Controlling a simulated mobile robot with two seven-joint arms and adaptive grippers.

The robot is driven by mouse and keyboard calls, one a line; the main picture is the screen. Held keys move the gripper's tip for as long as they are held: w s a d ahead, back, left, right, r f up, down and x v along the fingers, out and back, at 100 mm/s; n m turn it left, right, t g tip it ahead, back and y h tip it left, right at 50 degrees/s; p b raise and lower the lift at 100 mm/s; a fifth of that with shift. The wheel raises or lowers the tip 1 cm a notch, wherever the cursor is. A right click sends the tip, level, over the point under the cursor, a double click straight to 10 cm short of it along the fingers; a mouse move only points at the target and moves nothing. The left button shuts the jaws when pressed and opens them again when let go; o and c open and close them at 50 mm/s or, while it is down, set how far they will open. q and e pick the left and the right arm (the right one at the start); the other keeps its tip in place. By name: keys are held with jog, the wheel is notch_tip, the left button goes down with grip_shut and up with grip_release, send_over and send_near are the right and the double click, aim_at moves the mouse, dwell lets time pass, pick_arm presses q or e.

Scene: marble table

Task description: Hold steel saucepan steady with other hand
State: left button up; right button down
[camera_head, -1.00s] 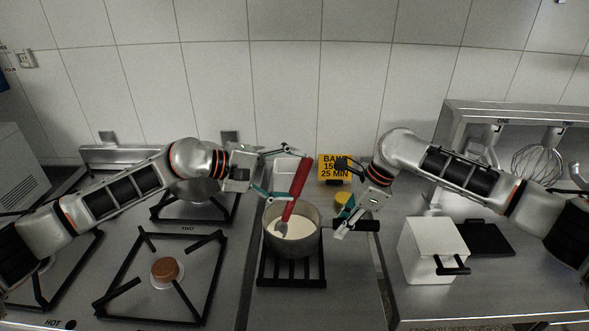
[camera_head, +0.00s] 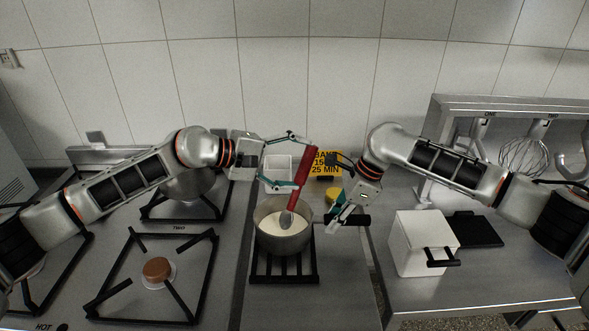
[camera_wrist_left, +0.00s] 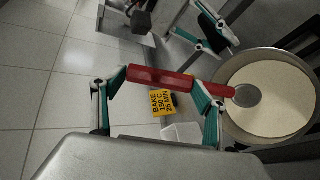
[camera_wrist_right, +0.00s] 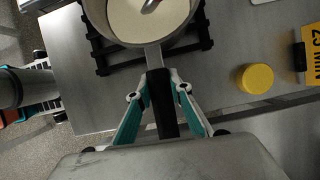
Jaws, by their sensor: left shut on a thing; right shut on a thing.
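The steel saucepan (camera_head: 283,246) stands upright on a black grate, holding a creamy white liquid (camera_head: 272,222). My right gripper (camera_head: 341,217) is shut on the saucepan's black handle (camera_wrist_right: 163,110), its fingers on both sides of it in the right wrist view. My left gripper (camera_head: 301,164) is shut on the red handle (camera_wrist_left: 160,78) of a spoon-like utensil above the saucepan. The utensil's metal head (camera_head: 286,219) dips into the liquid, so its lower edge is hidden. The utensil leans, with its red end up and to the right.
The black grate (camera_head: 284,279) lies under the saucepan. A white box (camera_head: 420,243) stands to the right. Burner grates (camera_head: 205,250) lie to the left.

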pick_arm(q)
jog(key=shift+w+d+r, duration=0.2)
jog(key=shift+r, duration=0.95)
jog(key=shift+w+d+r, duration=0.15)
jog(key=shift+w+r, duration=0.05)
jog(key=shift+r, duration=0.9)
jog(key=shift+w+d+r, duration=0.2)
jog(key=shift+r, duration=0.95)
pick_arm(e)
jog(key=shift+w+d, duration=0.1)
jog(key=shift+d, duration=0.05)
pick_arm(q)
notch_tip(320, 180, up, 5)
jog(key=shift+f, duration=0.1)
pick_arm(e)
jog(key=c, duration=1.8)
grip_release()
jog(key=shift+f, duration=0.1)
jog(key=shift+o, duration=0.2)
jog(key=v, duration=1.2)
pick_arm(q)
jog(key=shift+s, duration=0.1)
